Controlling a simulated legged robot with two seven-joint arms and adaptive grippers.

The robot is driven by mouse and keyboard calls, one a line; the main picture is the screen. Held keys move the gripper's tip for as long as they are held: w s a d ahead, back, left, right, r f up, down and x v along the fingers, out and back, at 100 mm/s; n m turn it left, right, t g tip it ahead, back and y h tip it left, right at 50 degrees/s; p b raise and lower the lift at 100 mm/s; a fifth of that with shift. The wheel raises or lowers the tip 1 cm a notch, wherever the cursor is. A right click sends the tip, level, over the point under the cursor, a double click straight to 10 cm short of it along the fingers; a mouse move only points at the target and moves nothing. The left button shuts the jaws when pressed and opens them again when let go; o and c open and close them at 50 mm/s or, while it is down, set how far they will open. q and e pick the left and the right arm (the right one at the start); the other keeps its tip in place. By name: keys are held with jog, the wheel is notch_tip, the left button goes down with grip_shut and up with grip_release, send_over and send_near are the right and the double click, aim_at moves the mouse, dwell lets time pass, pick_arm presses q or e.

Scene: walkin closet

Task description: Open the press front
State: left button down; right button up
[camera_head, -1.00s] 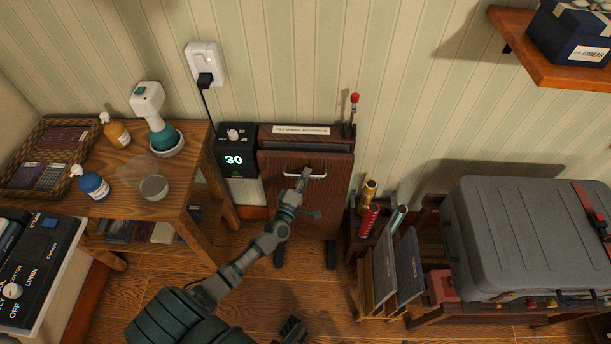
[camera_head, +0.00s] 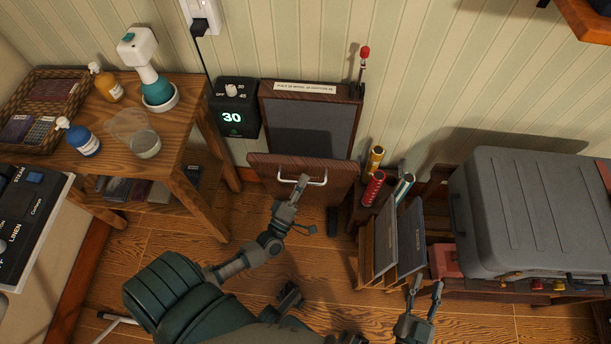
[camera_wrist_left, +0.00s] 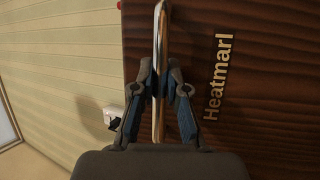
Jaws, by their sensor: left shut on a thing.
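The press is a wooden cabinet against the wall with a dark grey inner panel (camera_head: 312,127). Its wooden front (camera_head: 262,169) is tilted out from the top, leaving a gap above it. My left gripper (camera_head: 302,181) is at the metal handle (camera_head: 319,183) on that front. In the left wrist view the fingers (camera_wrist_left: 160,85) are closed around the handle bar (camera_wrist_left: 159,120), beside the lettered wooden face (camera_wrist_left: 270,70). My right gripper (camera_head: 425,292) is at the lower right, fingers apart and empty, clear of the press.
A control box (camera_head: 235,108) showing 30 is left of the press. A wooden side table (camera_head: 183,150) with bottles stands further left. A rack with grey boards (camera_head: 411,238) and a grey suitcase (camera_head: 525,210) are on the right. Bare floor lies in front.

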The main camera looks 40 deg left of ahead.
pick_arm(q)
jog(key=c, duration=1.2)
grip_release()
jog(key=shift+a+f, duration=0.2)
jog(key=shift+a, duration=0.2)
jog(key=shift+r, duration=0.1)
jog(key=v, duration=1.2)
